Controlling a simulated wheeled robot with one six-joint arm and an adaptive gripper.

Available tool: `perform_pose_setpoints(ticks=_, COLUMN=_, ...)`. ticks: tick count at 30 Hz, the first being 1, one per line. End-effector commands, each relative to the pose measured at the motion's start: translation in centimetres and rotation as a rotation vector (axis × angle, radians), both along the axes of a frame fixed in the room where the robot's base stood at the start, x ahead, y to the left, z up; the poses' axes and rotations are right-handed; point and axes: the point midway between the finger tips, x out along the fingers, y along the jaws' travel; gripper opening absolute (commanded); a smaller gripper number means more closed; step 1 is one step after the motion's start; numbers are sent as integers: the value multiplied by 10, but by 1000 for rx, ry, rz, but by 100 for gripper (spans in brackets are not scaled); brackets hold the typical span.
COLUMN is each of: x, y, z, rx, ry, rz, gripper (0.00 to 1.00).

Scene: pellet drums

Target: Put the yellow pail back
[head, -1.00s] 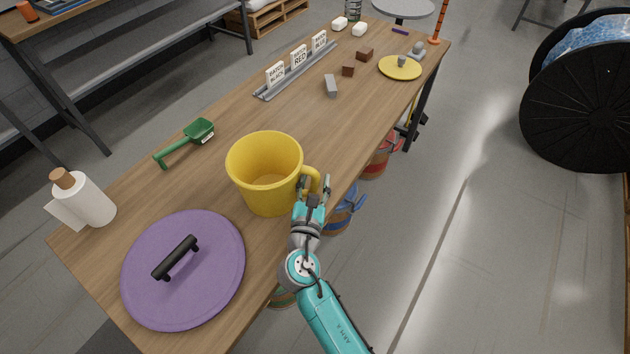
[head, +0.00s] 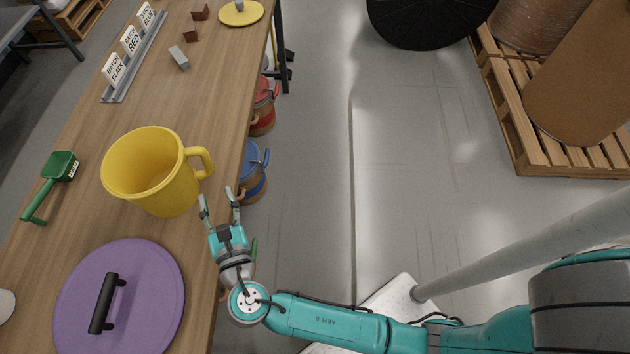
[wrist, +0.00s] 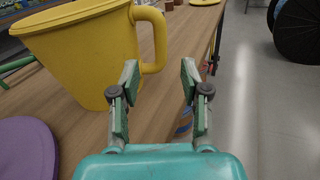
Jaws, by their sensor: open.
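The yellow pail (head: 152,180) stands upright on the wooden table near its right edge, its handle (head: 203,160) pointing right. It also shows large in the wrist view (wrist: 85,55), at the upper left. My gripper (head: 219,194) is open and empty, just in front of the pail and by the table's edge. In the wrist view my gripper's fingers (wrist: 158,75) are spread apart, with the pail's handle (wrist: 155,40) beyond the left finger. I cannot tell whether that finger touches the handle.
A purple lid (head: 140,300) with a black handle lies in front of the pail. A green scoop (head: 50,182) lies to its left. Batch signs (head: 131,40), small blocks and a yellow lid (head: 241,12) are farther back. Blue (head: 252,170) and red drums stand beside the table's right side.

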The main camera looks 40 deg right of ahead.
Motion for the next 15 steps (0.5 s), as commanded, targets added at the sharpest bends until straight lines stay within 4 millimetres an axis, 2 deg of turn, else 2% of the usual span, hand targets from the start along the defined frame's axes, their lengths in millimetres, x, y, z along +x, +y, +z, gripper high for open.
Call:
perform_pose_setpoints(ticks=4, x=-3, y=-7, z=-8, rx=29, ry=12, rz=8, gripper=46)
perform_pose_setpoints(ticks=8, x=-18, y=-32, z=-36, rx=173, ry=60, rz=39, gripper=46)
perform_pose_setpoints(ticks=12, x=-52, y=-67, z=-76, rx=463, ry=133, rz=69, gripper=46)
perform_pose_setpoints(ticks=15, x=-82, y=-89, z=-96, rx=700, ry=179, rz=68, gripper=46)
